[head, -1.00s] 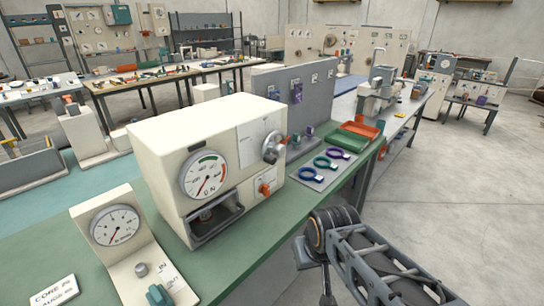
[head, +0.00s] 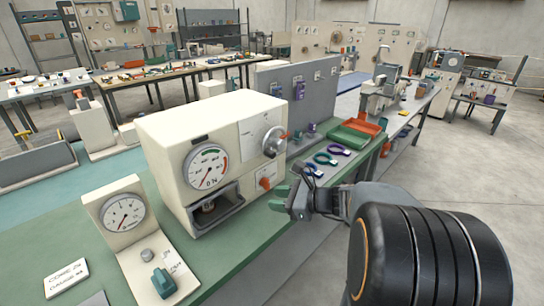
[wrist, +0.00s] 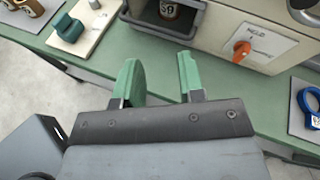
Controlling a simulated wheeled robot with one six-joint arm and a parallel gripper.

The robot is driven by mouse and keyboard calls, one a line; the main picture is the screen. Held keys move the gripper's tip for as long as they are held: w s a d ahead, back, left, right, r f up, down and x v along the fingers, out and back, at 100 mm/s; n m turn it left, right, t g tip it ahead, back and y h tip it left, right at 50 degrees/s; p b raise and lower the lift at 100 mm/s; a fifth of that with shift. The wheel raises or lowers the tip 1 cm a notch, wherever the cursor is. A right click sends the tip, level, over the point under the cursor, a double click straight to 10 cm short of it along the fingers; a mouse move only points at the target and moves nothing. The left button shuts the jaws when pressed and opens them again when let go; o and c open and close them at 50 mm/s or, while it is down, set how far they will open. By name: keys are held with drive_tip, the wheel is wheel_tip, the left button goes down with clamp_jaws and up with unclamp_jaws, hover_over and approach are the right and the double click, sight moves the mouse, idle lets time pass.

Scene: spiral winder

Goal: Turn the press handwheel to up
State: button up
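The press is a cream box (head: 172,150) with a round dial (head: 207,166) on its front. Only the handwheel's lower edge (wrist: 307,10) shows at the top right of the wrist view. My gripper (head: 283,198) is below and in front of the handwheel, apart from it, near the bench's front edge. In the wrist view its two green fingers (wrist: 160,78) stand apart with nothing between them.
An orange knob (head: 265,183) is below the handwheel. A dark-framed bay (head: 225,206) holds a small cylinder (wrist: 168,9). A gauge stand (head: 123,214) with a teal knob (head: 163,281) is at the left. Coloured rings (head: 325,158) and trays (head: 352,137) lie at the right.

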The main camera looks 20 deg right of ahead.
sight(273, 157)
drive_tip(key=w+d+r+m+t+h, duration=0.2)
drive_tip(key=w+d+r+m+t, duration=0.15)
drive_tip(key=d+m+t, duration=0.45)
drive_tip(key=shift+m+g+h, duration=0.3)
drive_tip(key=shift+m+g, duration=0.1)
drive_tip(key=shift+g, duration=0.4)
drive_tip(key=x, duration=0.4)
drive_tip(key=d+p+x, duration=0.1)
drive_tip(key=x, duration=0.3)
drive_tip(key=p+x, duration=0.1)
drive_tip(key=x, duration=0.3)
drive_tip(key=shift+w+d+f, duration=0.15)
drive_tip(key=shift+w+f, duration=0.25)
drive_tip(key=shift+w, duration=0.3)
drive_tip(key=c, duration=0.6)
drive_tip(key=shift+f, duration=0.1)
drive_tip(key=shift+c, duration=0.2)
